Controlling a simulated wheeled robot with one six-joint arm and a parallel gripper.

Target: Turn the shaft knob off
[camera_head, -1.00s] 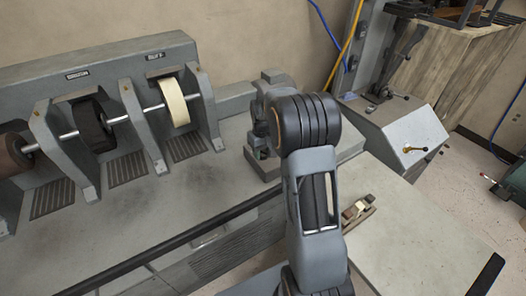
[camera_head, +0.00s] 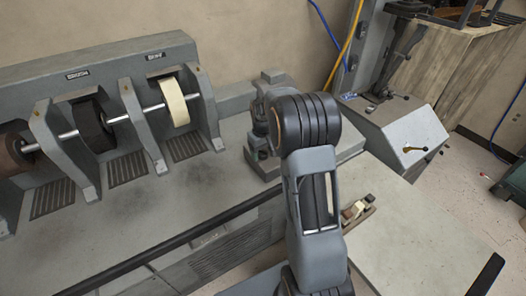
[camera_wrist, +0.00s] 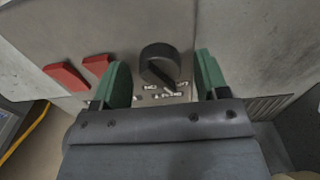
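A round black knob (camera_wrist: 159,62) with a raised pointer ridge sits on a grey metal panel (camera_wrist: 215,25) in the wrist view. The ridge points down and to the right, and white lettering lies around its lower side. My gripper (camera_wrist: 162,68) has two green fingers, one on each side of the knob. The fingers are apart, with gaps to the knob on both sides, and nothing is held. In the head view my arm covers the gripper and the knob.
Two red switches (camera_wrist: 67,77) are left of the knob. In the head view, a grey machine with a pale wheel (camera_head: 173,103) and a dark brush wheel (camera_head: 93,124) stands left. A grey bench top (camera_head: 425,230) lies right, with a small wooden object (camera_head: 357,209) near my arm.

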